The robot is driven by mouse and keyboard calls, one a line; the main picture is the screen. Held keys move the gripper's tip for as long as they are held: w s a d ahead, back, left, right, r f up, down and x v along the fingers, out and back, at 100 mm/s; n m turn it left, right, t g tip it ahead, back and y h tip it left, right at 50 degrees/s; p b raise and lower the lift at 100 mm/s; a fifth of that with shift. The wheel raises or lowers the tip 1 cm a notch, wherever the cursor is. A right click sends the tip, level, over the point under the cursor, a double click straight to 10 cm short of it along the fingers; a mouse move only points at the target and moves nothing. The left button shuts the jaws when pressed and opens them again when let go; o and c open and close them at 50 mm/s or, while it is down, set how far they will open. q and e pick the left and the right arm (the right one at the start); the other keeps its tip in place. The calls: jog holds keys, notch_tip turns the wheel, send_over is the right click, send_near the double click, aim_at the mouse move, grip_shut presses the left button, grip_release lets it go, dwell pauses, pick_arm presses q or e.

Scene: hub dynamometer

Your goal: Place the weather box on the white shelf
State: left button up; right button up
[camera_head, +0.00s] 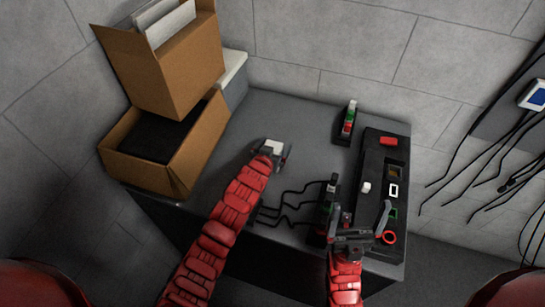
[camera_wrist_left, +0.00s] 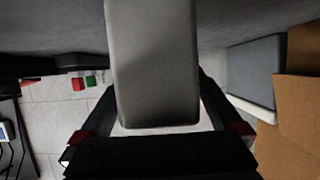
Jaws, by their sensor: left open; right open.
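A small pale box (camera_head: 274,146), which may be the weather box, stands on the dark grey table. In the left wrist view a tall grey box (camera_wrist_left: 152,65) with a pale lower edge fills the middle. My left gripper (camera_head: 273,152) is open, with its fingers on either side of this box; I cannot tell whether they touch it. My right gripper (camera_head: 361,212) is open and empty above the black control panel (camera_head: 375,165). I cannot identify a white shelf for certain; a grey block with a white top (camera_head: 234,66) stands behind the cardboard boxes.
Two open cardboard boxes (camera_head: 168,60) are stacked at the table's left end. A small black unit with red and green parts (camera_head: 347,125) stands at the back right. Black cables (camera_head: 290,205) lie between my arms. The table's (camera_head: 285,108) back middle is clear.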

pick_arm(q)
jog(key=c, duration=1.5)
grip_shut()
jog(key=shift+r, duration=0.15)
